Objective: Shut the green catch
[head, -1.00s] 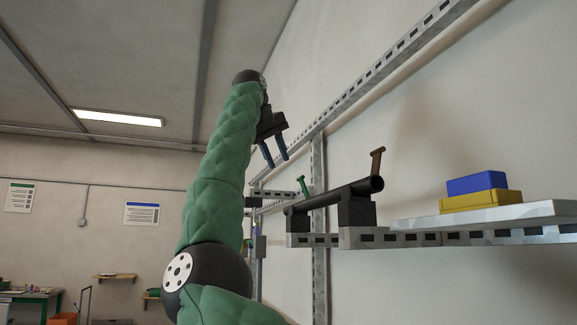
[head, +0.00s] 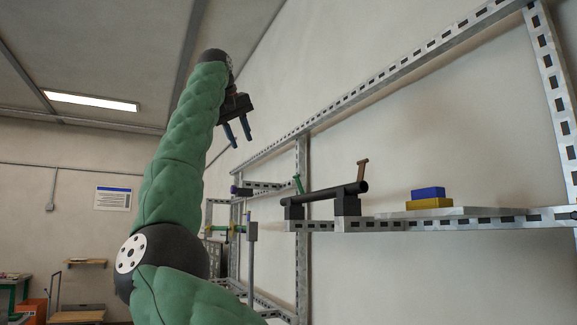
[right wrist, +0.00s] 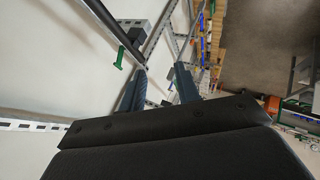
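The green catch (head: 297,184) stands up at the left end of a black pipe (head: 325,193), its top leaning a little left. It also shows in the right wrist view (right wrist: 119,57), left of the fingers. My right gripper (head: 238,138) is open and empty, above and left of the catch in the head view, apart from it. Its two blue fingers (right wrist: 160,69) are spread with nothing between them. A brown catch (head: 362,168) stands up at the pipe's right end. My left gripper is not in view.
The pipe rests on dark blocks on a slotted metal rail (head: 375,225) along the wall. A blue box (head: 428,193) on a yellow box (head: 429,203) sits on a pale shelf at right. More metal framing (head: 303,230) stands behind and below the catch.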

